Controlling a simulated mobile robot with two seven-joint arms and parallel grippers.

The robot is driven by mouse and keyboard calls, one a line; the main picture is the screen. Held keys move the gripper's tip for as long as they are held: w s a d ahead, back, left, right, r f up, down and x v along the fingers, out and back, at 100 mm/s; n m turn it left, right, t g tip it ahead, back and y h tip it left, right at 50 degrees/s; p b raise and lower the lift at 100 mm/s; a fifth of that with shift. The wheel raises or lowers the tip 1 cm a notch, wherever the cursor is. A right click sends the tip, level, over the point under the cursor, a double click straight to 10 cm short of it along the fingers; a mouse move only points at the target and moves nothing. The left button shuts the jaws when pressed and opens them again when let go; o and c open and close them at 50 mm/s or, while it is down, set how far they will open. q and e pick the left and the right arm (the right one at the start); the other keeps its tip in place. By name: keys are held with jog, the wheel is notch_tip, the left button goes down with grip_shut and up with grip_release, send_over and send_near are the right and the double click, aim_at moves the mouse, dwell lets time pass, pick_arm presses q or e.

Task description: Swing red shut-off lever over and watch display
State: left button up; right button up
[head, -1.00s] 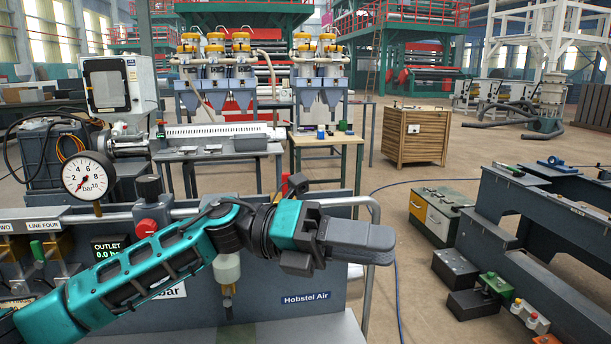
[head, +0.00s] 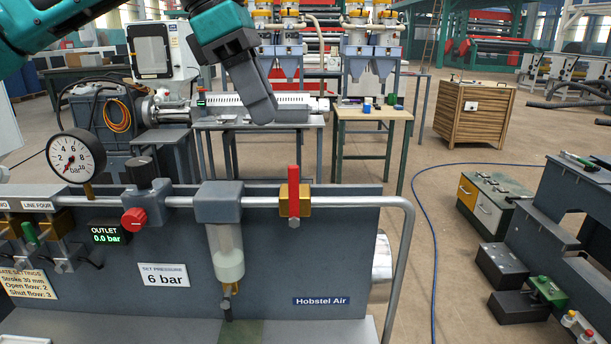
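The red shut-off lever (head: 294,180) stands upright on its brass valve (head: 304,198), crosswise to the horizontal pipe. The green-lit outlet display (head: 108,235) reads 0.0 bar. My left gripper (head: 262,112) hangs from the top, fingers pointing down, above and left of the lever in the picture and apart from it. Its fingers overlap from this side, so their opening is hidden. I see nothing held in it. My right gripper is out of view.
A round gauge (head: 75,157), a red knob (head: 134,219) and a filter bowl (head: 226,250) sit along the pipe left of the lever. A bent pipe end (head: 404,240) bounds the panel at right. Open floor lies beyond, with a blue hose.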

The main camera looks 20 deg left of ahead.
aim_at(292, 166)
pick_arm(q)
jog(key=x, duration=1.2)
jog(key=shift+d+f, duration=0.15)
jog(key=shift+c, duration=0.2)
grip_shut()
